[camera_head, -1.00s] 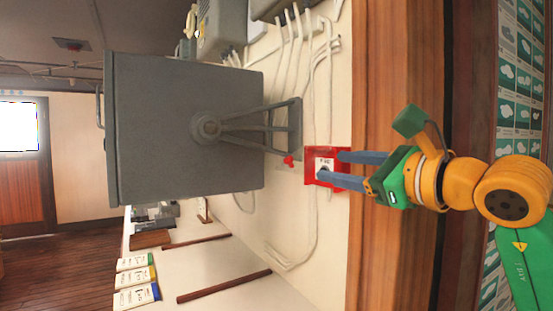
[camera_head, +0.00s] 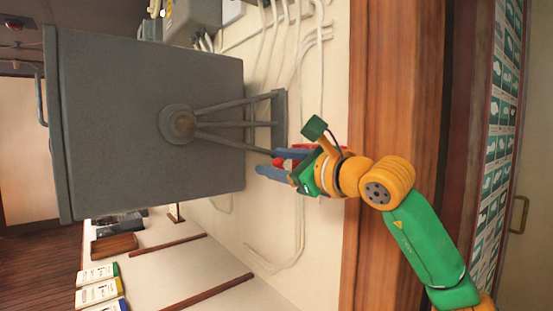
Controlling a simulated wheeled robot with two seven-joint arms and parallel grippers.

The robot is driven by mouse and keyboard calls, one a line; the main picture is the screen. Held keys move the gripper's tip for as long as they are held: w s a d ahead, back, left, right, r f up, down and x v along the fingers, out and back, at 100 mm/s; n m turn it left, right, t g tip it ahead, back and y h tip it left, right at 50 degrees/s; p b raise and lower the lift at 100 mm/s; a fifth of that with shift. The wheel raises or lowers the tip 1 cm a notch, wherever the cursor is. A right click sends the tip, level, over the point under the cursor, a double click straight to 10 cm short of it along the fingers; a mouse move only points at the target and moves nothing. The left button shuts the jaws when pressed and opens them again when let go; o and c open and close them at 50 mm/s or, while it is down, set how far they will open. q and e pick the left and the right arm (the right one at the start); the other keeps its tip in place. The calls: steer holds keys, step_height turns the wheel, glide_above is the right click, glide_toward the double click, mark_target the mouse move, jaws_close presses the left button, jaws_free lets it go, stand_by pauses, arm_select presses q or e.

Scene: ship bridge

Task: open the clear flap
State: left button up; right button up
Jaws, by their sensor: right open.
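The picture lies on its side. A small red box (camera_head: 307,147) is fixed to the cream wall, right of the grey cabinet's bracket. My right gripper (camera_head: 268,163) is in front of it, and its fingers and body hide most of the box. The two blue-grey fingers are apart and point left, with the tips at or past the box's left edge. I see nothing held between them. I cannot make out the clear flap or its position, nor whether the fingers touch it. My left gripper is not in view.
A large grey cabinet (camera_head: 150,115) on a bracket (camera_head: 235,124) stands just left of the gripper. Pale cables (camera_head: 299,80) run along the wall. A wooden post (camera_head: 385,100) is on the right. Books (camera_head: 98,291) lie on the lower left.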

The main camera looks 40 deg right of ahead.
steer(key=shift+s, duration=0.1)
steer(key=shift+s, duration=0.1)
steer(key=c, duration=0.4)
jaws_close()
steer(key=shift+r, duration=0.1)
stand_by(0.6)
